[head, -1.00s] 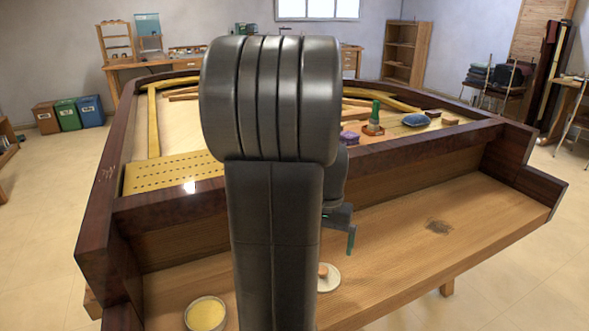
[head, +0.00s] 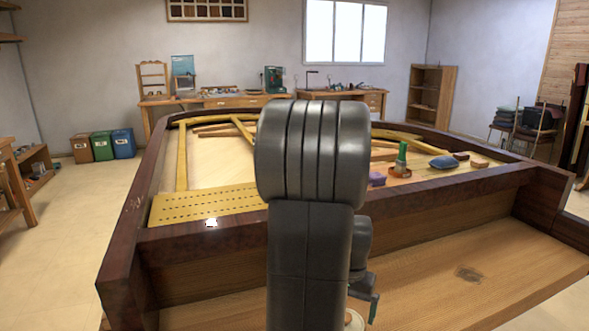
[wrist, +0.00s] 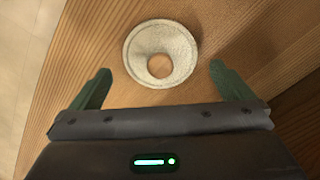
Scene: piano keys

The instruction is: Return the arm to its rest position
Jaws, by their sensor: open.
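My arm (head: 310,215) stands upright in the middle of the head view and hides part of the piano case. My gripper (wrist: 160,75) is open in the wrist view, its two green fingers apart with nothing between them. Beyond the fingertips a round pale disc (wrist: 138,48) with a small round wooden piece (wrist: 160,66) at its middle lies on the wooden ledge (wrist: 235,40). In the head view one green finger (head: 374,307) shows low to the right of the arm, above the ledge.
The dark piano case (head: 200,238) spans the view around the arm. A yellow perforated plate (head: 200,206) lies inside at left. A green-handled tool (head: 402,156), a purple block (head: 377,179) and a blue cushion (head: 444,162) sit at right. The right part of the ledge (head: 430,285) is clear.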

